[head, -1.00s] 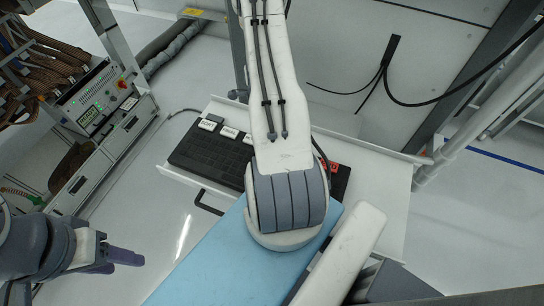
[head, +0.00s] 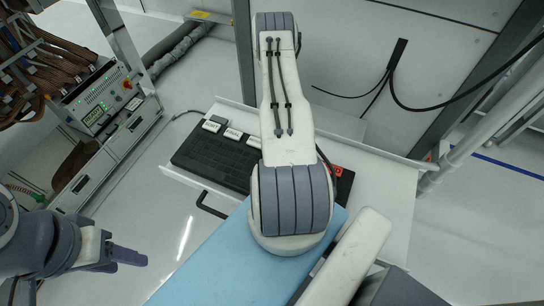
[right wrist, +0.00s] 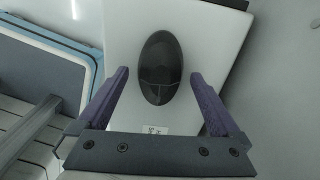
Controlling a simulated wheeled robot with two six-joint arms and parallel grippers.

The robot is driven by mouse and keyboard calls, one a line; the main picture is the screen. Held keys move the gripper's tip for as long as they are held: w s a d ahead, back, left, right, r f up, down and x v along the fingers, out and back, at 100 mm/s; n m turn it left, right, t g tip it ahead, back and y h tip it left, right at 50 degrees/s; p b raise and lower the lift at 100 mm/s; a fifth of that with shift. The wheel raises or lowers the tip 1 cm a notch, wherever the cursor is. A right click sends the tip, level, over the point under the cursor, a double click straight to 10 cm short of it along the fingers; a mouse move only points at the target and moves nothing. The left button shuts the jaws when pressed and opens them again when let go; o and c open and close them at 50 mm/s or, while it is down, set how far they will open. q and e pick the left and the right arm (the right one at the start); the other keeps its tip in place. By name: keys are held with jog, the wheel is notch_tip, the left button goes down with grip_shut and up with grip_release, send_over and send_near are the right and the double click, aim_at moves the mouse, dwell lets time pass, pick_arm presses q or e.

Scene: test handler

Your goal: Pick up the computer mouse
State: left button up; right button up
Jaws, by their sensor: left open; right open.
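The computer mouse (right wrist: 160,68) is black and oval. In the right wrist view it lies on a pale, light-grey surface (right wrist: 209,40). My right gripper (right wrist: 159,74) is open, with one purple finger on each side of the mouse in the picture and gaps on both sides. I cannot tell how far above the mouse the fingers are. In the head view the mouse is not visible, and my right arm crosses the middle. My left gripper (head: 128,257) is open and empty at the lower left, away from the work surface.
In the head view a black keyboard (head: 208,157) lies on the white shelf (head: 386,200), partly behind my right arm. An instrument cabinet (head: 118,130) stands at left. A metal post (head: 243,50) and a wall with black cables (head: 392,75) are behind.

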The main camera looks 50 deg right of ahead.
jog(key=c, duration=1.4)
